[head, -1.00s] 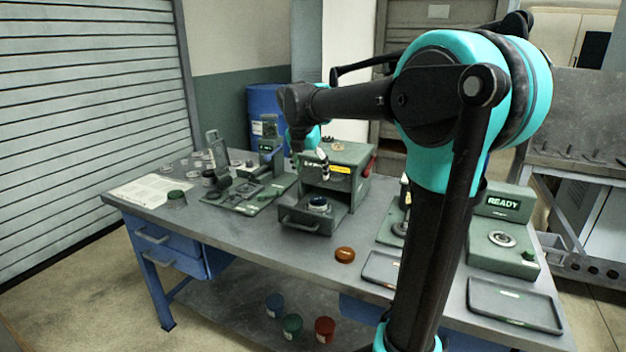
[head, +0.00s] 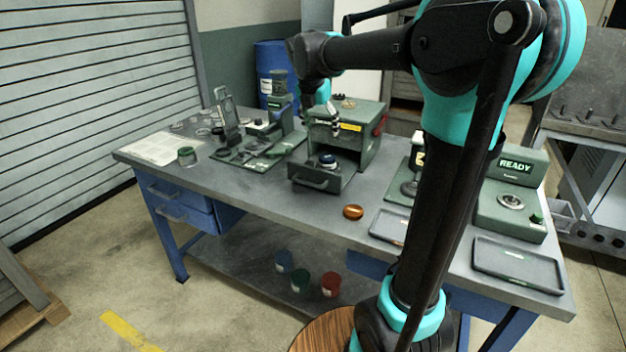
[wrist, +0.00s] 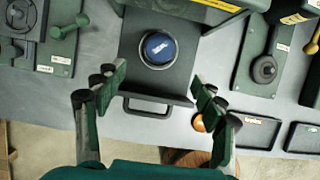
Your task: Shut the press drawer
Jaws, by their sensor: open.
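The press (head: 372,145) is a dark green box with a yellow label, standing on the grey bench. Its drawer (head: 314,180) is pulled out at the front, with a bar handle on its face. A round blue-topped piece (head: 328,161) sits in the drawer. In the wrist view the drawer (wrist: 132,55) is seen from above, with the blue-topped piece (wrist: 159,48) and the handle (wrist: 147,108) between the finger lines. My gripper (wrist: 158,86) is open and empty, its fingers on either side of the drawer's front. In the head view my gripper (head: 333,122) is above the drawer, in front of the press.
An orange disc (head: 353,212) lies on the bench right of the drawer. Dark trays (head: 518,263) and a READY station (head: 512,195) stand further right. Green fixtures (head: 250,145) stand to the left. Bare bench lies in front of the drawer.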

